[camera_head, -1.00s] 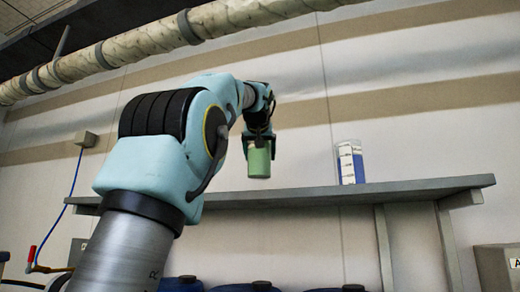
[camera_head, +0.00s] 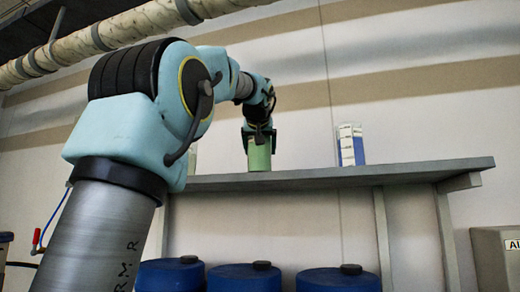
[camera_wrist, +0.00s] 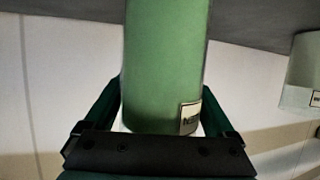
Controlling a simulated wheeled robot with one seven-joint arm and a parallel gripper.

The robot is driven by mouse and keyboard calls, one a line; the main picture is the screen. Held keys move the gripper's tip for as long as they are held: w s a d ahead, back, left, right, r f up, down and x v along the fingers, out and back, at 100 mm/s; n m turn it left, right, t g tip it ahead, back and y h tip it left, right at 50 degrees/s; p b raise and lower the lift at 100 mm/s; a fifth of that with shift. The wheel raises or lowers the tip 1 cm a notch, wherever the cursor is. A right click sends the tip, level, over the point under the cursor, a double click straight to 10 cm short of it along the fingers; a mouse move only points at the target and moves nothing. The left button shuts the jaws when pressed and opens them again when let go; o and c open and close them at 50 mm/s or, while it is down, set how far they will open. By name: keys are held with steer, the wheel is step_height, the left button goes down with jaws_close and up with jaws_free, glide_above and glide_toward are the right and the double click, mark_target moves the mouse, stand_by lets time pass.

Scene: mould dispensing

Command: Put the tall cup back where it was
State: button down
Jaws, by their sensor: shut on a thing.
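The tall cup (camera_head: 259,157) is a green cylinder, upright at the shelf (camera_head: 330,179). Its base is at or just above the shelf top; I cannot tell whether it touches. My gripper (camera_head: 260,137) is shut on its upper part. In the wrist view the cup (camera_wrist: 163,65) fills the middle between the two dark fingers, with a small pale label low on its side. Its far end runs out of the frame there, against the grey shelf surface (camera_wrist: 250,30).
A pale cup (camera_wrist: 304,75) shows at the right of the wrist view. Several blue drums (camera_head: 245,277) stand below. The shelf's right part is free.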

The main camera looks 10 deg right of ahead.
steer(key=shift+f+b, duration=0.45)
steer(key=shift+b, duration=0.05)
jaws_free()
steer(key=shift+f, duration=0.1)
steer(key=b+v, duration=0.3)
steer(key=v, duration=0.8)
steer(key=shift+b, duration=0.3)
